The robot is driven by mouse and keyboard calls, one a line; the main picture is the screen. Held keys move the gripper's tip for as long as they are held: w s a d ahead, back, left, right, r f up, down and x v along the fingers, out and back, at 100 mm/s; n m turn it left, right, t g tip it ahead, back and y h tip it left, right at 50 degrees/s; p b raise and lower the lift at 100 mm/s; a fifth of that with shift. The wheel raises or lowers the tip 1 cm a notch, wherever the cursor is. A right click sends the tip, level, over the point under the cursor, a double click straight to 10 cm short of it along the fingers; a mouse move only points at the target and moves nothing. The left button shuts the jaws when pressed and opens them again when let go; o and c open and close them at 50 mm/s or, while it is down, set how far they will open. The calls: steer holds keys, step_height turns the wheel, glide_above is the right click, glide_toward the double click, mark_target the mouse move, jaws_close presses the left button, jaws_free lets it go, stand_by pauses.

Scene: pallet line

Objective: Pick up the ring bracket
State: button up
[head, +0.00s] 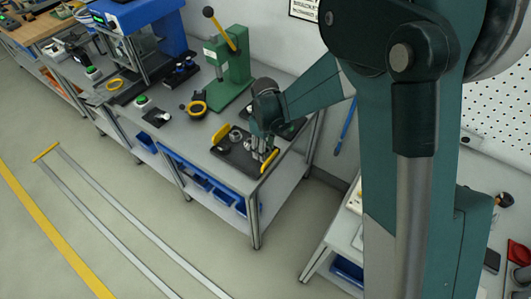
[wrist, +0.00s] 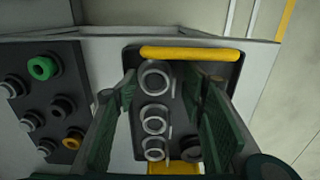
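A dark tray (head: 228,152) with yellow handles stands at the right end of the bench. It also shows in the wrist view (wrist: 133,58), where a column of metal rings (wrist: 155,76) lies in it; these look like ring brackets, but I cannot tell which one is meant. My gripper (head: 263,154) is over the right part of this tray, pointing down. In the wrist view my gripper (wrist: 165,95) is open, its two green-padded fingers on either side of the rings. No contact with a ring is visible.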

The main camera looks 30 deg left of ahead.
steer(key=c, duration=0.9)
steer(key=shift+o, duration=0.2)
step_height(320, 180, up, 10)
stand_by(0.6)
